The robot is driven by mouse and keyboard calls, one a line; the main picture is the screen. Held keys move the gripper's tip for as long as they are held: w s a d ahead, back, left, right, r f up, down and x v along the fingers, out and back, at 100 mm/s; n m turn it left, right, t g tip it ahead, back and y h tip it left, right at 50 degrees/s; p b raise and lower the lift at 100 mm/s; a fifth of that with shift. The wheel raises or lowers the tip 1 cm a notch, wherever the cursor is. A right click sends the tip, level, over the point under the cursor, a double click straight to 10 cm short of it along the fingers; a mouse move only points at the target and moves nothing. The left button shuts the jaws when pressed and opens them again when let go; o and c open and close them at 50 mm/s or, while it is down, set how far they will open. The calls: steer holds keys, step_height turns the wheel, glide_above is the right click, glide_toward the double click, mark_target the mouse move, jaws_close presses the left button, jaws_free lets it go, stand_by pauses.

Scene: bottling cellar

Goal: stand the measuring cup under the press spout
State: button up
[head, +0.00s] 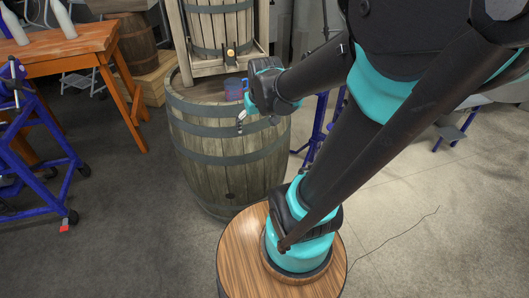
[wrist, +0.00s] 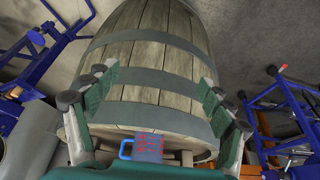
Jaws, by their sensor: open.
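The measuring cup (head: 234,88) is small and bluish, and stands on the barrel top in front of the press. In the wrist view the cup (wrist: 150,148), with red marks and a blue handle, shows low between my fingers, partly cut off. The press spout (head: 231,53) is a yellowish fitting on the press front, just above the cup in the head picture; I cannot tell whether the cup is directly beneath it. My gripper (head: 242,121) is open and empty, at the barrel's near side. Its spread fingers (wrist: 157,85) show barrel staves between them.
The wooden barrel (head: 230,160) carries the press (head: 180,35). An orange table (head: 75,45) with bottles and a blue stand (head: 40,140) are at left. Blue legs (head: 318,130) stand close behind the barrel at right. The floor (head: 120,230) at front left is clear.

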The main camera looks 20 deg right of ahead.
steer(key=s+f, duration=0.6)
steer(key=s, duration=0.3)
steer(key=shift+s+d+f, duration=0.15)
steer(key=shift+d+f, duration=0.2)
steer(key=shift+f, duration=0.05)
